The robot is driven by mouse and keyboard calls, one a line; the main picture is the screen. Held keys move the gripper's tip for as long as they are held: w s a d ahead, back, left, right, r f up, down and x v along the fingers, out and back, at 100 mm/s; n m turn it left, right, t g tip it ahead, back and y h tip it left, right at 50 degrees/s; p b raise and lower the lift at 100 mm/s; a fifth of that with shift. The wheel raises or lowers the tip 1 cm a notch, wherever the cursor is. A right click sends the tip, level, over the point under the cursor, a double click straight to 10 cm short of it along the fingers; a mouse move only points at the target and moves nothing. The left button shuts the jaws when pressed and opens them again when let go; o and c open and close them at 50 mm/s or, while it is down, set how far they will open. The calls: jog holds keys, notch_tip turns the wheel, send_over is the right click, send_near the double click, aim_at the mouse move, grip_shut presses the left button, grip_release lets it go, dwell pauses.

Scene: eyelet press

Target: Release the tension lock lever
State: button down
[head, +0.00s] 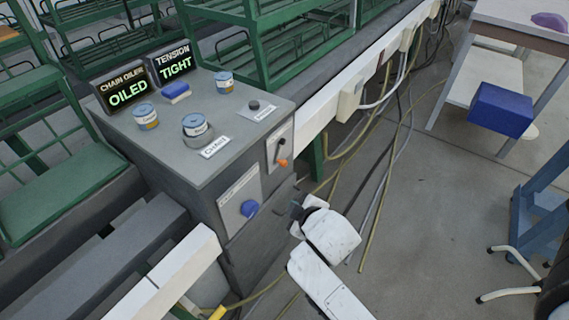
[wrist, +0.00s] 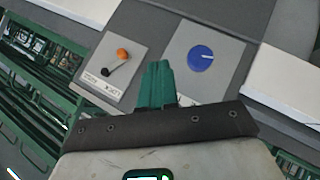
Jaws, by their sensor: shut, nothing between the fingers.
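The lever (head: 281,153) is on a light plate on the side face of the grey control cabinet. It has a dark arm and an orange knob at its lower end in the head view. The wrist view shows its orange knob (wrist: 122,54) and black pivot, to the left of my fingers. My gripper (head: 295,209) is below the lever, in front of the cabinet's side and apart from the lever. Its green fingers (wrist: 156,84) are closed together and empty. The tension display (head: 173,63) on the cabinet reads TIGHT.
A blue dial (head: 249,208) sits on a plate left of my gripper; it is right of my fingers in the wrist view. The cabinet top (head: 185,170) holds cans, a blue block, a dark button and a display reading OILED. Cables (head: 385,190) lie on the floor to the right.

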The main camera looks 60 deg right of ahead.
jog(key=w+d+r+n+t+h, duration=0.1)
jog(key=w+d+r+n+t, duration=0.1)
jog(key=r, duration=0.3)
jog(key=shift+w+d+h+p, duration=0.3)
jog(key=shift+w+d+h, duration=0.1)
jog(key=shift+w, duration=0.3)
send_near(279, 161)
jog(key=w, duration=0.3)
jog(key=shift+w+d+f+p, duration=0.2)
jog(key=shift+d+f+p, duration=0.25)
jog(key=shift+d+f, duration=0.75)
jog(key=shift+d, duration=0.1)
jog(key=shift+b, duration=0.3)
